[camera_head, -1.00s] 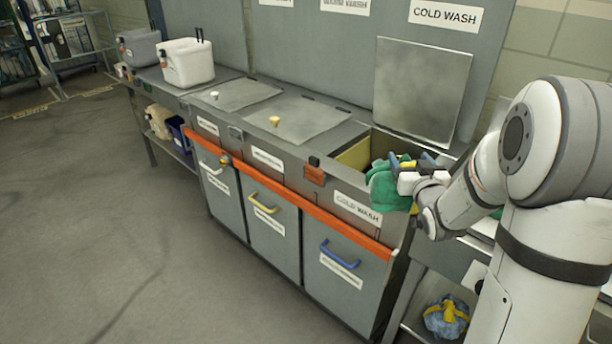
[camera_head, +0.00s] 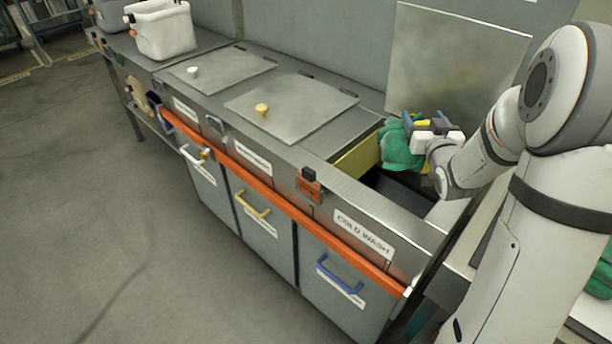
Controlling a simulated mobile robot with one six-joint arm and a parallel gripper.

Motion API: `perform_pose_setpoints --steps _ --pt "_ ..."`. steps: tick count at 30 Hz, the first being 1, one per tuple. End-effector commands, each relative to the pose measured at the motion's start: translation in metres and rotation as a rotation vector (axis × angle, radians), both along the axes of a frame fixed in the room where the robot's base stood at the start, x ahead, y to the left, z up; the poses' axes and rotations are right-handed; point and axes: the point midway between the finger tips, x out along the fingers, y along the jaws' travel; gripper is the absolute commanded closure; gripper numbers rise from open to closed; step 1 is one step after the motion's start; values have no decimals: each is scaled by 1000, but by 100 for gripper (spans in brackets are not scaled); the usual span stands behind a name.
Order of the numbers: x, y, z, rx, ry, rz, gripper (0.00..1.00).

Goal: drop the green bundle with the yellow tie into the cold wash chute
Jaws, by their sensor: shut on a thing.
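The green bundle (camera_head: 397,148) is in my gripper (camera_head: 420,128), which is shut on it. A small patch of yellow shows between the jaws at the top of the bundle; the rest of the tie is hidden. The cold wash chute (camera_head: 372,187) is open, its lid (camera_head: 450,62) raised against the back panel. The bundle hangs over the back part of the chute opening. The dark inside of the chute shows below it. The COLD WASH label (camera_head: 363,234) is on the front face.
Two other chutes with closed lids, one with a yellow knob (camera_head: 262,110) and one with a white knob (camera_head: 193,72), lie to the left. A white container (camera_head: 163,30) stands on the counter further left. Another green item (camera_head: 601,275) shows at the right edge.

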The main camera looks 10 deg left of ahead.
Motion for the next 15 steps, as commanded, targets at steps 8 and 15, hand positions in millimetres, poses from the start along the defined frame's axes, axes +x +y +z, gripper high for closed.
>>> perform_pose_setpoints --steps 8,15 --pt "0 7 -35 -1 -1 12 85" --pt "0 8 -45 0 -2 13 85"
